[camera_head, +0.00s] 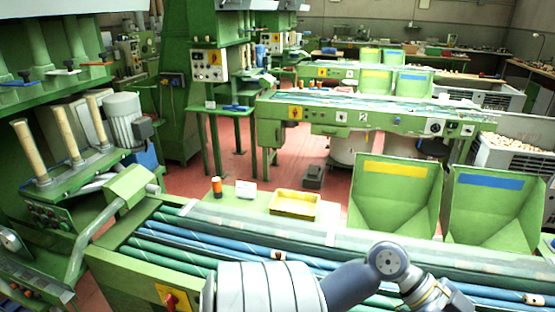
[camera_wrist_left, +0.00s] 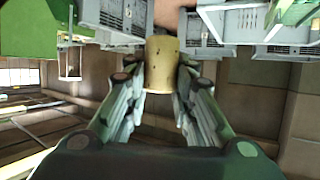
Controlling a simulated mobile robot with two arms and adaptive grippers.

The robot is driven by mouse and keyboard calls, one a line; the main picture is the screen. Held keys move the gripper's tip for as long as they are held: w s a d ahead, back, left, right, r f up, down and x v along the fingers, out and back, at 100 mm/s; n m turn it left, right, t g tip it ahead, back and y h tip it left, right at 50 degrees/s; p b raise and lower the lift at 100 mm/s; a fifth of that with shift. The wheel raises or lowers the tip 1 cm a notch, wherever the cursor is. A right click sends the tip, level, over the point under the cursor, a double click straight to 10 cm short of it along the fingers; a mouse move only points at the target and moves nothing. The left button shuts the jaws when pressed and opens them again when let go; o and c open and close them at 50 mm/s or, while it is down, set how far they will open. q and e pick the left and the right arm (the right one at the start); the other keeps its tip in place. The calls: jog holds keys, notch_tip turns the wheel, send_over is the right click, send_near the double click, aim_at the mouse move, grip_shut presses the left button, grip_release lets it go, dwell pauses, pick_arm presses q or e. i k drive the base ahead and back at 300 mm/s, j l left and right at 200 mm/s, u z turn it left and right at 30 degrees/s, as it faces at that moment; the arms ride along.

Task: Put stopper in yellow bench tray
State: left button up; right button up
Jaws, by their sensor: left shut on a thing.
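In the left wrist view, my left gripper (camera_wrist_left: 162,82) is shut on a tan cork stopper (camera_wrist_left: 161,60). The stopper sits between the two fingertips, and its far end sticks out past them. In the head view, the yellow bench tray (camera_head: 294,216) lies on the green bench behind the conveyor; its visible floor looks empty. An arm of mine crosses the bottom of the head view, but its gripper is out of the picture. The tray does not show clearly in the left wrist view. My right gripper is in neither view.
An orange-and-black cylinder (camera_head: 216,187) and a white card (camera_head: 246,189) stand left of the tray. Green bins with a yellow label (camera_head: 395,170) and a blue label (camera_head: 491,182) stand to its right.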

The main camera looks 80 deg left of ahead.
aim_at(295, 209)
jog(key=k+j+u, duration=0.85)
jog(key=j, duration=0.25)
